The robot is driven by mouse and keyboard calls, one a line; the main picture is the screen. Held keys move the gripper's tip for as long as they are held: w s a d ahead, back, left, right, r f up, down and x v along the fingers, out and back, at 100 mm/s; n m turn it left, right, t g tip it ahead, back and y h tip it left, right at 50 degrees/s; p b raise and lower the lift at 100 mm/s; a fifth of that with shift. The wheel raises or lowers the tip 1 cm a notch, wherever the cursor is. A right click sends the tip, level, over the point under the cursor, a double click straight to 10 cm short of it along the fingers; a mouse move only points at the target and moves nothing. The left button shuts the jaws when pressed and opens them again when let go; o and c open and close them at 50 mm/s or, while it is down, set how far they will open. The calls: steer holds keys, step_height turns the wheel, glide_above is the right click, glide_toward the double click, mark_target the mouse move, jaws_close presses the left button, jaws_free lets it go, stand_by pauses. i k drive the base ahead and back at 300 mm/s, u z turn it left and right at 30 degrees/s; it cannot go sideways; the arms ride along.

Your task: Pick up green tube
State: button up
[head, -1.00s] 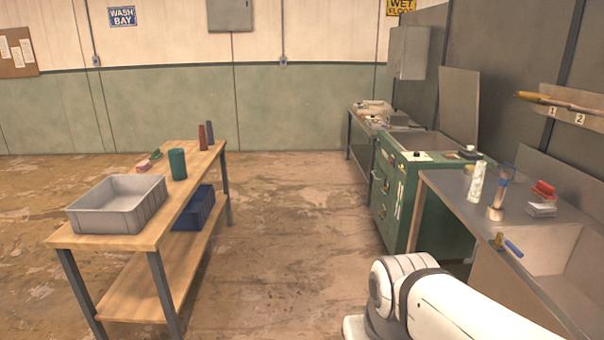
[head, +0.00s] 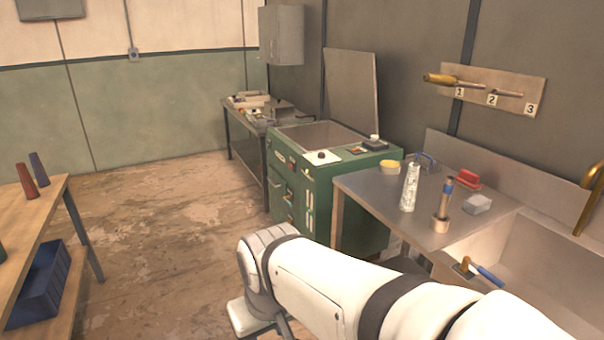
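A pale, green-speckled tube (head: 409,187) stands upright on the steel sink counter (head: 375,194); it is the nearest match to a green tube that I see there. A sliver of a dark green object (head: 2,253) shows at the left edge on the wooden table. My white arm reaches across the lower middle, in front of the counter, and bends down at its far end.
Near the tube are a brush in a tape roll (head: 441,207), a grey block (head: 478,204), a red brush (head: 466,179) and a yellow roll (head: 389,167). The sink (head: 520,265) lies right, a green cabinet (head: 330,190) behind. Floor (head: 165,225) is clear between the wooden table (head: 40,205) and counter.

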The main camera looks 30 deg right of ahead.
mark_target(406, 201)
steer(key=i, duration=2.3)
steer(key=z, duration=3.15)
steer(key=i, duration=1)
steer(key=u, duration=0.05)
